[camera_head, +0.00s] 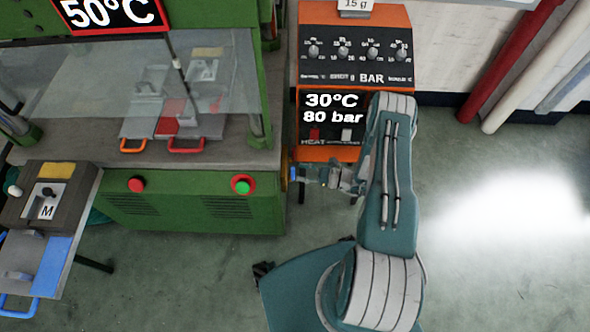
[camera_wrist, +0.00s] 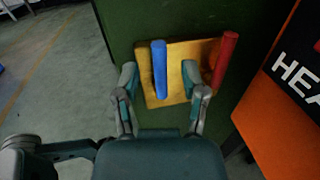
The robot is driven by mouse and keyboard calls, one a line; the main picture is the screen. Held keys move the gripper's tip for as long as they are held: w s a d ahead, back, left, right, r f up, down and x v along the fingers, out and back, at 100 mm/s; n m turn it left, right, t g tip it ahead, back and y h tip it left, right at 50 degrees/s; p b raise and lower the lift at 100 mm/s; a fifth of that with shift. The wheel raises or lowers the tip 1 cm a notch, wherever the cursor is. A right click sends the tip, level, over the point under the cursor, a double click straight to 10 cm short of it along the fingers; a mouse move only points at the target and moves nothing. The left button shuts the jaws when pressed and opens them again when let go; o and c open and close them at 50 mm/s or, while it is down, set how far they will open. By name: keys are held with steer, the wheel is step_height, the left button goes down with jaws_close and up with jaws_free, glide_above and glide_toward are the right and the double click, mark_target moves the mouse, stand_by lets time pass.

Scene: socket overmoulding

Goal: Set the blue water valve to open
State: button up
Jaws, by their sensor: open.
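The blue valve lever (camera_wrist: 159,70) stands nearly upright in the wrist view, on a yellow plate (camera_wrist: 180,52) fixed to a green panel. A red lever (camera_wrist: 224,62) stands beside it on the right, slightly slanted. My gripper (camera_wrist: 160,78) is open, with one finger on each side of the blue lever. The right finger is between the two levers. I cannot tell whether either finger touches the blue lever. In the head view my gripper (camera_head: 300,173) is at the right side of the green press, and the levers cannot be made out.
The green press (camera_head: 190,212) stands left of my arm. The orange control box (camera_head: 327,153) marked 30°C and 80 bar is close behind it, and its orange side (camera_wrist: 275,125) shows at right in the wrist view. Open floor (camera_head: 500,240) lies to the right.

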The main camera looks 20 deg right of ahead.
steer(key=shift+x, duration=1.45)
steer(key=shift+d, duration=0.1)
jaws_close()
